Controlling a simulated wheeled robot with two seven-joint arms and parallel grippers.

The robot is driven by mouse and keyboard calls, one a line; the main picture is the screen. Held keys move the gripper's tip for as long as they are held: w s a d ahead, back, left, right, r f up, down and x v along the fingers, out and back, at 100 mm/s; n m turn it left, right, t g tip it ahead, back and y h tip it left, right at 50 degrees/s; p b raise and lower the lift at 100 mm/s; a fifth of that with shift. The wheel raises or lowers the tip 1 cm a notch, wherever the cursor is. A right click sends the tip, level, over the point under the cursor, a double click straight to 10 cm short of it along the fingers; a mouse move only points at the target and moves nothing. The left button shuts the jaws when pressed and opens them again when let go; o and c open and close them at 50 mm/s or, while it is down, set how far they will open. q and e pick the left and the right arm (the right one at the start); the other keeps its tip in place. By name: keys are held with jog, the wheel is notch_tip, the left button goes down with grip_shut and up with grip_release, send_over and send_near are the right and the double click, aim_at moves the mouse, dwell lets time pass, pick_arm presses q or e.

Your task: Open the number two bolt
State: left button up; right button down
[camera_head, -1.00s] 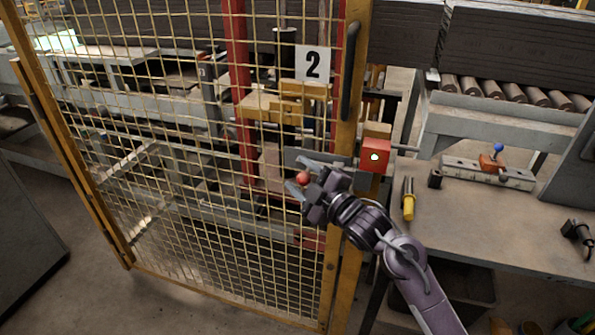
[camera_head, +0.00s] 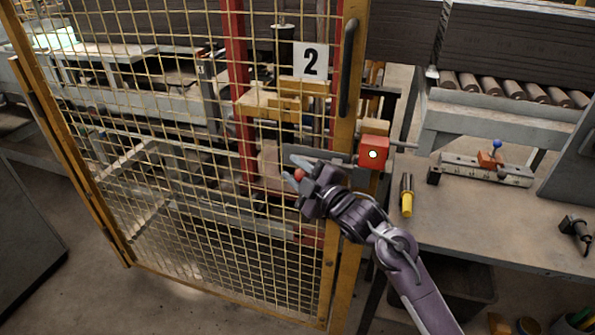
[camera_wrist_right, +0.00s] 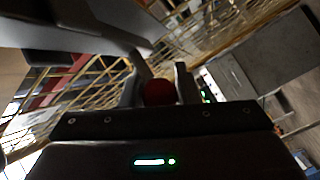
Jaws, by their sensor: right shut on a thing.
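In the right wrist view the red knob (camera_wrist_right: 159,92) sits between the two fingers (camera_wrist_right: 158,85). The bolt rod behind my gripper is mostly hidden. My left gripper is not in view.
A black handle (camera_head: 349,68) is upright on the gate post above the bolt. To the right is a workbench (camera_head: 470,215) with a yellow-handled tool (camera_head: 407,196) and a fixture with a blue knob (camera_head: 496,146). Rollers (camera_head: 510,90) lie behind it.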

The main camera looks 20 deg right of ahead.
jog(key=w+a, duration=0.2)
jog(key=a, duration=0.1)
jog(key=shift+w+a+b, duration=0.15)
jog(key=shift+a+b, duration=0.1)
jog(key=shift+b, duration=0.05)
jog(key=c, duration=1.1)
grip_release()
jog(key=shift+d, duration=0.1)
jog(key=b+v, duration=0.1)
jog(key=v, duration=0.7)
